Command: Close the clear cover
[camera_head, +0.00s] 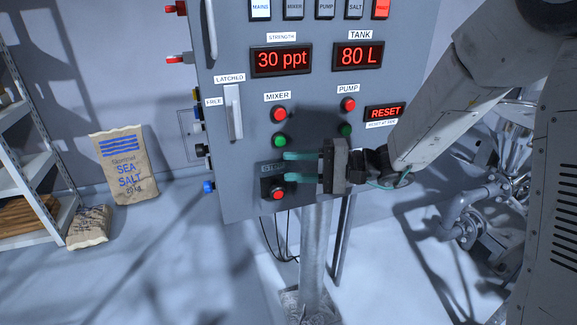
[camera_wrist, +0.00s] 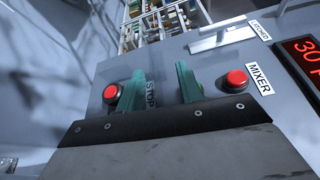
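I cannot make out the clear cover for certain in either view. A red stop button (camera_head: 278,194) sits on a dark mount low on the grey control panel (camera_head: 232,190), below a STOP label (camera_head: 274,168). It also shows in the wrist view (camera_wrist: 111,93), left of the fingers. My gripper (camera_head: 286,167) reaches in from the right, with two teal fingers apart and nothing visible between them. Its fingers overlap the stop button's mount in the head view, and contact is not clear. In the wrist view, my gripper (camera_wrist: 159,70) has the STOP label between its fingers.
The mixer red button (camera_head: 280,114) and green button (camera_head: 280,141) are above the gripper. A white latch handle (camera_head: 233,112) is at upper left. A sea salt sack (camera_head: 125,165) leans on the wall at left. Metal pipes (camera_head: 465,205) stand at right. The floor at lower left is clear.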

